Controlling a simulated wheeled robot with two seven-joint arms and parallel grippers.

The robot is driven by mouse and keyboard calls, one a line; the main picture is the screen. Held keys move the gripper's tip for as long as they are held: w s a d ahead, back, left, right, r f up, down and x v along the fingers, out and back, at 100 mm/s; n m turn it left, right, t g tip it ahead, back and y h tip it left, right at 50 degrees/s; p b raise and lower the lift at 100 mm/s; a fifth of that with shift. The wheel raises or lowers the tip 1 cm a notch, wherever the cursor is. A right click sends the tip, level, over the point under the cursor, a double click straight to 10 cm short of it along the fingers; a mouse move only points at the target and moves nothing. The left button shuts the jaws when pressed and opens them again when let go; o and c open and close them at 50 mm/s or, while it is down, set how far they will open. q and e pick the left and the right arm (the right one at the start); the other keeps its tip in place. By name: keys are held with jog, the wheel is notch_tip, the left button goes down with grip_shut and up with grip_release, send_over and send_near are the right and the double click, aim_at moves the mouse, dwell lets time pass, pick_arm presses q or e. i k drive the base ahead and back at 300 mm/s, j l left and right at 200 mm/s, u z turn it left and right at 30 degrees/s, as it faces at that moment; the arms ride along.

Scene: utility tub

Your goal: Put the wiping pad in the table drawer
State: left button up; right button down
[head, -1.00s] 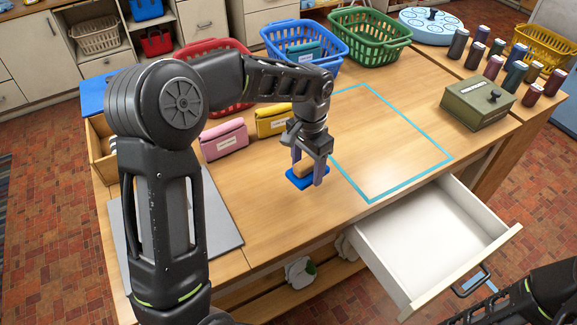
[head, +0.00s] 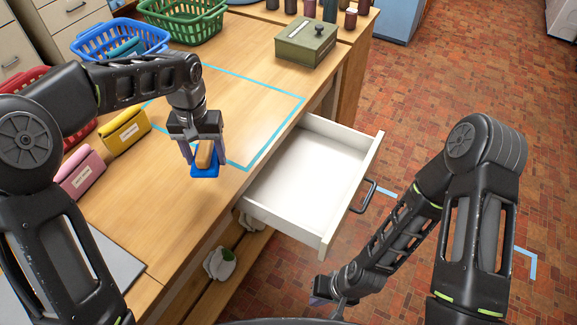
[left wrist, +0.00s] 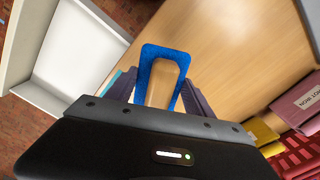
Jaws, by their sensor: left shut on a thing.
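The wiping pad (head: 205,165) has a blue base and a tan wooden grip. My left gripper (head: 206,154) is shut on its grip and holds it over the table, left of the drawer. In the left wrist view the pad (left wrist: 148,61) sits between the two fingers. The table drawer (head: 308,178) is pulled open, white inside and empty. It also shows at the upper left of the left wrist view (left wrist: 80,55). My right arm hangs low at the right of the head view; its gripper (head: 330,302) is partly hidden at the bottom, and its jaws cannot be made out.
A cyan outlined rectangle (head: 262,87) marks the tabletop behind the pad. Pink (head: 80,173) and yellow (head: 124,131) pouches stand to the left. Blue (head: 118,38) and green (head: 185,16) baskets and a green box (head: 305,45) stand farther back. The drawer has a dark handle (head: 364,196).

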aim_at(310, 179)
jog(key=z, duration=1)
jog(key=i+l, duration=0.3)
jog(key=l, duration=0.25)
